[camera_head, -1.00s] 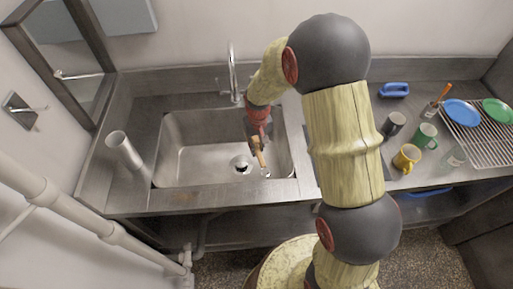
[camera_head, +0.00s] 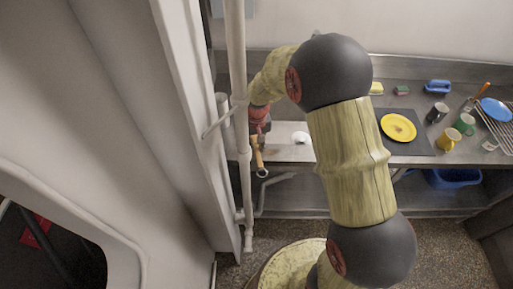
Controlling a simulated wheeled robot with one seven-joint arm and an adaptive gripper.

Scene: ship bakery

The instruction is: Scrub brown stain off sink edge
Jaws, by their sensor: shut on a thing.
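My gripper (camera_head: 257,140) is left of centre, pointing down and shut on a wooden-handled tool (camera_head: 258,158) with a small ring at its lower end. It hangs in front of a pale part of the sink counter (camera_head: 288,153). A faint brownish patch (camera_head: 273,151) shows just right of the tool; I cannot tell whether it is the stain. Whether the tool touches the counter is unclear. Most of the sink is hidden behind the pipe and my arm. A small white round thing (camera_head: 300,138) shows there, partly behind my arm.
A white vertical pipe (camera_head: 238,70) and wall panel stand close to my gripper's left. Right of my arm are a yellow plate (camera_head: 398,127) on a dark mat, several mugs, a blue-handled brush (camera_head: 437,86) and a rack (camera_head: 498,125). A blue tub (camera_head: 452,178) sits below.

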